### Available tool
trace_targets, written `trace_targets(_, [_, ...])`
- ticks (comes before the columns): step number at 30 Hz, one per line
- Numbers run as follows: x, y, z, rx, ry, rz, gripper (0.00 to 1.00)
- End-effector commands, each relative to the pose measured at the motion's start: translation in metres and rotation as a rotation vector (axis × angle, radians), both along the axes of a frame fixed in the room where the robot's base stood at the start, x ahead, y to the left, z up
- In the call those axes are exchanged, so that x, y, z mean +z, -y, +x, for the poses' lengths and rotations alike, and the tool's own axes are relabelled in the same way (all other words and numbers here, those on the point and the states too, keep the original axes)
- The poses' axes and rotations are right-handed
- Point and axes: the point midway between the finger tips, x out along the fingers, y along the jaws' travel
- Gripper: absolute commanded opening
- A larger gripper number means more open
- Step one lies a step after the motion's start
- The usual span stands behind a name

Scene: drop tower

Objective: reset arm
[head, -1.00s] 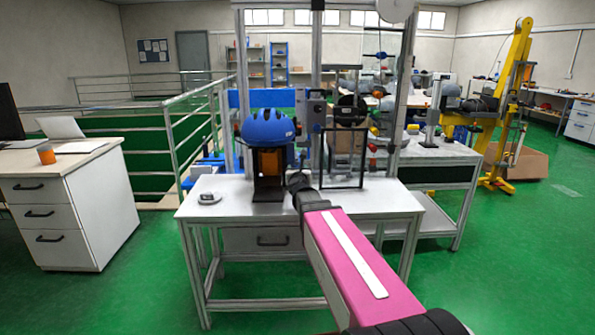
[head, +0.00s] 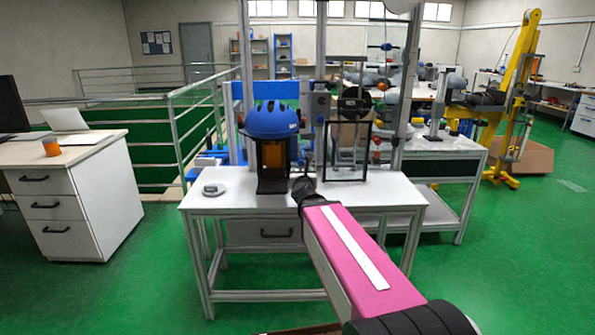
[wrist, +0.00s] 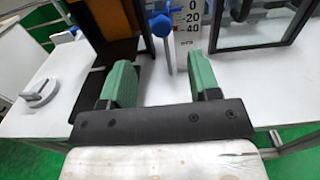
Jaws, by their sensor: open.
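My arm, with a pink link, reaches toward the white table (head: 345,201) in the head view. My gripper (wrist: 160,85) shows in the wrist view with its two green-padded fingers wide apart and nothing between them. It is over the front part of the table. In the head view the gripper's end is mostly hidden behind my wrist. A blue helmet (head: 272,120) sits on a dark stand with an orange block (head: 273,156), just beyond and left of my gripper.
A black-framed clear panel (head: 345,152) stands right of the helmet. A small grey round device (wrist: 40,92) lies at the table's left. A scale strip (wrist: 187,22) stands beyond my fingers. A drawer desk (head: 75,205) stands left, a yellow crane (head: 522,70) right.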

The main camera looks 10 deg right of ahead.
Motion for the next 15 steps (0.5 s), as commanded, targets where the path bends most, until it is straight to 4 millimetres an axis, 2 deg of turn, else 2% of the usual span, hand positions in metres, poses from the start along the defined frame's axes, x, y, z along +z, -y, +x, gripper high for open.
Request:
trace_targets(5, [-0.017, -0.011, 0.0, 0.082, -0.073, -0.187, 0.56])
trace_targets(8, [-0.04, -0.022, -0.003, 0.191, -0.155, -0.42, 0.56])
trace_targets(15, [-0.116, -0.045, -0.029, 0.573, -0.343, -1.096, 0.56])
